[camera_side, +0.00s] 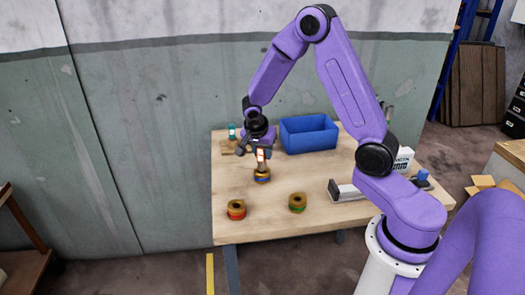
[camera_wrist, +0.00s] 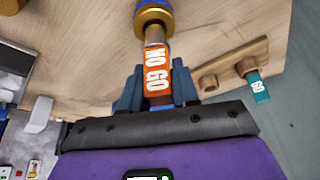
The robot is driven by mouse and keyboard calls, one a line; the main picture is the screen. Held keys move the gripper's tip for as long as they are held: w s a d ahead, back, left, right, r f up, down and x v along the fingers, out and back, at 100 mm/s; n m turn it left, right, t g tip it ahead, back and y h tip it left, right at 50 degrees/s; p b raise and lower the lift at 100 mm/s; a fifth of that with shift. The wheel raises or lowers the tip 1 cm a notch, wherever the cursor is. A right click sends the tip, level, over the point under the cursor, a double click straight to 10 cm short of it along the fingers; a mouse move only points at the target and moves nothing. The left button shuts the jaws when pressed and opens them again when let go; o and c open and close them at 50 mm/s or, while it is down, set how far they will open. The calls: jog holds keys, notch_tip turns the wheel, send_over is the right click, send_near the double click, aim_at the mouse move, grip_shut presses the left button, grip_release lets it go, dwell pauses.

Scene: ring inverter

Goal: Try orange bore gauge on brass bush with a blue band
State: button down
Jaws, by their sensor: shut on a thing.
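My gripper (camera_side: 260,149) is shut on the orange bore gauge (camera_side: 264,156), which is marked NO GO in the wrist view (camera_wrist: 155,70). The gauge points down at the brass bush with a blue band (camera_side: 262,178), which stands on the table; this bush also shows at the top of the wrist view (camera_wrist: 154,16). The gauge's metal end meets the top of the bush; I cannot tell how far inside it is. A brass bush with a red band (camera_side: 236,211) and one with a green band (camera_side: 297,203) stand nearer the table's front edge.
A teal gauge marked GO (camera_wrist: 259,86) rests at a wooden holder (camera_wrist: 230,66). A blue bin (camera_side: 308,135) stands at the back of the table (camera_side: 265,221). A grey metal device (camera_side: 347,191) and a white box (camera_side: 404,158) are on the right. Bare wood surrounds the bushes.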

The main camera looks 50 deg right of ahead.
jog(key=shift+f, duration=0.95)
dwell(1.4)
jog(key=shift+r, duration=0.1)
dwell(0.8)
jog(key=shift+r, duration=3.15)
